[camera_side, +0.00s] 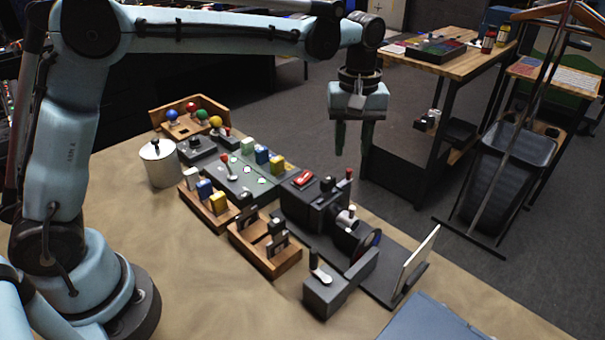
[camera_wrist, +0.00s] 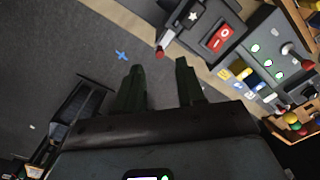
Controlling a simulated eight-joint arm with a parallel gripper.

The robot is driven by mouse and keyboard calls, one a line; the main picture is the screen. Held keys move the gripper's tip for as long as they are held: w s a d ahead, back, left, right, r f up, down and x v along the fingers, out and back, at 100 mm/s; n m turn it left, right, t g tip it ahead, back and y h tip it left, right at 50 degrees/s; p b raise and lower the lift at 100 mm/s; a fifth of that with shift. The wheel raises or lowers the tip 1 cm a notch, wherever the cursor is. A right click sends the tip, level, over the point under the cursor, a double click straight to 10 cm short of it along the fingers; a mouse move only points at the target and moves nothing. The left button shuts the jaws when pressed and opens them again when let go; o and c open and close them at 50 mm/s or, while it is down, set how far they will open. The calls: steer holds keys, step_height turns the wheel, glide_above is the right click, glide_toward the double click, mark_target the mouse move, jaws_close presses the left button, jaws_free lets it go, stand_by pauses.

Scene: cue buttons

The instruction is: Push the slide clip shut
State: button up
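My gripper (camera_side: 353,148) hangs with its fingers pointing down, behind and above the dark projector-like machine (camera_side: 312,203). In the wrist view the two fingers of my gripper (camera_wrist: 159,70) stand apart with nothing between them, over the floor. The machine carries a red switch (camera_side: 303,179) and a red-tipped lever (camera_side: 348,174), with a round lens (camera_side: 368,241) at its front. The same red switch (camera_wrist: 221,38) and lever (camera_wrist: 160,51) show at the top of the wrist view. I cannot tell which part is the slide clip, or whether it is open.
A wooden rack (camera_side: 287,263) holds dark upright pieces beside the machine. A grey box with a lever (camera_side: 323,293) and a white panel (camera_side: 416,262) stand toward the front. Coloured blocks, a button panel and a lidded pot (camera_side: 161,170) are at left. The tabletop's front left is clear.

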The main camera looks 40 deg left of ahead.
mark_target(349, 170)
steer(key=shift+f, duration=2.65)
jaws_close()
